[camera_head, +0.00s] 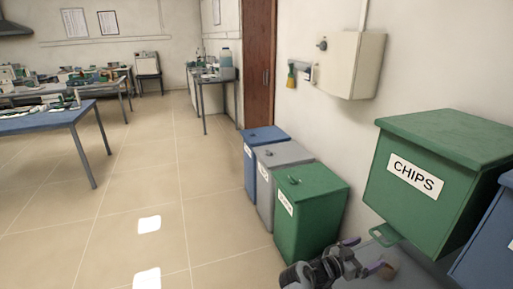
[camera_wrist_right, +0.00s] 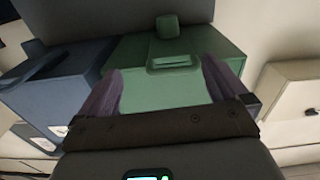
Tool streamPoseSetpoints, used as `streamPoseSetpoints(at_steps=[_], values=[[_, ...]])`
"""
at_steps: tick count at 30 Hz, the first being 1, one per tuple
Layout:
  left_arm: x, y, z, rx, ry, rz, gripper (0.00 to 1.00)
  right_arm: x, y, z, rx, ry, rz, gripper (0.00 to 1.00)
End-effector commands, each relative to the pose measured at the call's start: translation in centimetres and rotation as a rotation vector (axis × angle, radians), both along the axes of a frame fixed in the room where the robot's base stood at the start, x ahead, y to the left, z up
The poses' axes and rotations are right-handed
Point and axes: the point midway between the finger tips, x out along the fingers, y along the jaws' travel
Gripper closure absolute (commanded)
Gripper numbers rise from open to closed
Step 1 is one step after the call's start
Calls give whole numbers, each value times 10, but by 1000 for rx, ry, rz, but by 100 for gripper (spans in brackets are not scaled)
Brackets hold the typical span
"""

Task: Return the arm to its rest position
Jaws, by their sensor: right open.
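My right gripper (camera_head: 370,256) is at the bottom of the head view, in front of the wall and below the green CHIPS box (camera_head: 437,180). The small green bin (camera_head: 312,212) stands just left of it. In the right wrist view my right gripper (camera_wrist_right: 163,85) shows its two purple fingers spread wide, with nothing held between them. Past the fingers is a green box (camera_wrist_right: 140,55) with a handle; I cannot tell whether the fingers touch it. My left gripper is not in view.
A grey bin (camera_head: 284,155) and a blue bin (camera_head: 264,134) line the wall. A blue box (camera_head: 490,245) is at the right edge. A cream wall cabinet (camera_head: 345,65) hangs above. The tiled floor (camera_head: 150,190) at the left is clear up to the blue table (camera_head: 45,122).

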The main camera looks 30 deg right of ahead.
Motion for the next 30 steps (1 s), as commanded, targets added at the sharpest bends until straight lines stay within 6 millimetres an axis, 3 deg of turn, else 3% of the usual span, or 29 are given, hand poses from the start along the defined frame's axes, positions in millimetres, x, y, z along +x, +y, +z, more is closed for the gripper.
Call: streamPoseSetpoints(at_steps=[4,9,14,17,20,23,26,30], values=[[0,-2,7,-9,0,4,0,-45,-14,-37,-51,141,0,0],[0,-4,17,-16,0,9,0,-96,-35,-31,-216,257,67,0],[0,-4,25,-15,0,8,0,-103,-37,-18,-271,288,302,0],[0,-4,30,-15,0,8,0,-90,-16,-19,-224,296,525,0],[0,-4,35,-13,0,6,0,-71,32,-29,-105,323,798,0],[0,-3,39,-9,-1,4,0,-61,101,-47,73,376,1064,0],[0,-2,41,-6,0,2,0,-69,176,-62,266,455,1283,0],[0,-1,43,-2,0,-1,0,-100,272,-68,525,600,1517,0]])
